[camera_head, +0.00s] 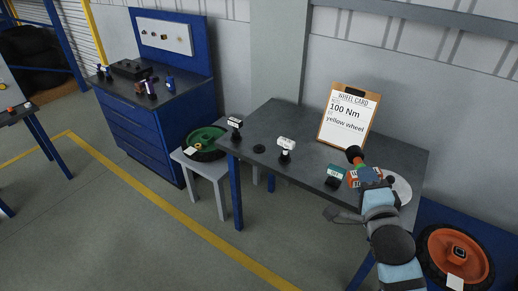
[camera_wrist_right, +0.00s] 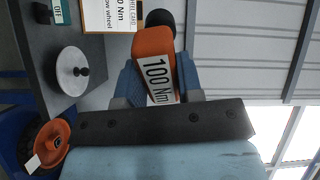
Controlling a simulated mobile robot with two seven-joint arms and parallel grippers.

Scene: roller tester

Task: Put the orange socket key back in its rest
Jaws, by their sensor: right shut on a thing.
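The orange socket key (camera_wrist_right: 152,42) is in my right gripper (camera_wrist_right: 158,88), between its two blue fingers. The key has a white label reading 100 Nm and a black rounded end, which points away from the wrist. In the head view my right gripper (camera_head: 366,175) holds it above the right part of the dark table (camera_head: 270,120), in front of the wheel card. A flat dark round piece (camera_head: 259,148) lies on the table between two small stands; I cannot tell whether it is the rest. My left gripper is not in view.
A black stand (camera_head: 236,125) and a white-topped stand (camera_head: 286,146) are on the table. A green box (camera_head: 335,174) reading OFF and a pale disc (camera_head: 400,190) are near my gripper. The wheel card (camera_head: 348,117) reads 100 Nm, yellow wheel. An orange wheel (camera_head: 458,255) is at lower right.

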